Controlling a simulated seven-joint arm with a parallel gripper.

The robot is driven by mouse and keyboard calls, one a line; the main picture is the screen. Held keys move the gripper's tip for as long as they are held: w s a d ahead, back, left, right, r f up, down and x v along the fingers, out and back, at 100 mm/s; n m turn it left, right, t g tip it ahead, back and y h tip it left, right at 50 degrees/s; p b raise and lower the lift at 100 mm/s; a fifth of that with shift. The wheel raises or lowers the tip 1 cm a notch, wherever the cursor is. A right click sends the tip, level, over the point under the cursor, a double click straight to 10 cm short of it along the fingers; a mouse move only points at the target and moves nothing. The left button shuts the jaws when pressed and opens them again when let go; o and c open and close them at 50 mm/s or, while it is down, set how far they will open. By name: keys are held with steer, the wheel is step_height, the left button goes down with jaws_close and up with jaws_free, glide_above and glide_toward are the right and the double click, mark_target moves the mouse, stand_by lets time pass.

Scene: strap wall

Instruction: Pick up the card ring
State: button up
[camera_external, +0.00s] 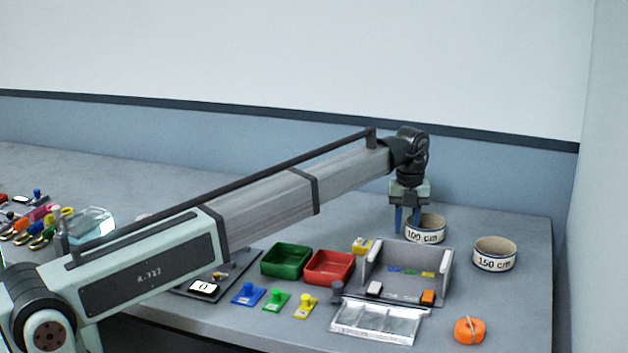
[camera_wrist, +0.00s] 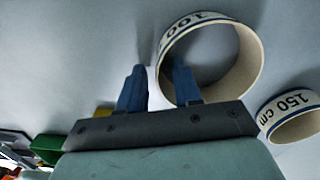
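Two white card rings with printed bands stand on the grey table. The ring marked 100 cm (camera_external: 425,237) is at my gripper (camera_external: 407,228); the ring marked 150 cm (camera_external: 493,262) stands apart to its right. In the wrist view, the 100 cm ring (camera_wrist: 247,62) is at top centre and the 150 cm ring (camera_wrist: 292,116) at the right edge. My gripper's blue fingers are apart, one outside the 100 cm ring and one appearing inside its opening, with the ring's wall between them. I cannot tell whether either finger touches the wall.
A grey walled holder (camera_external: 449,277) stands in front of the 100 cm ring. Green (camera_external: 287,274) and red (camera_external: 330,281) trays are to its left. An orange round item (camera_external: 469,330) and a clear tray (camera_external: 375,334) lie nearer the front edge. The table behind the rings is clear.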

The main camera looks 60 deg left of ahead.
jaws_close()
steer(key=shift+r, duration=0.1)
stand_by(0.5)
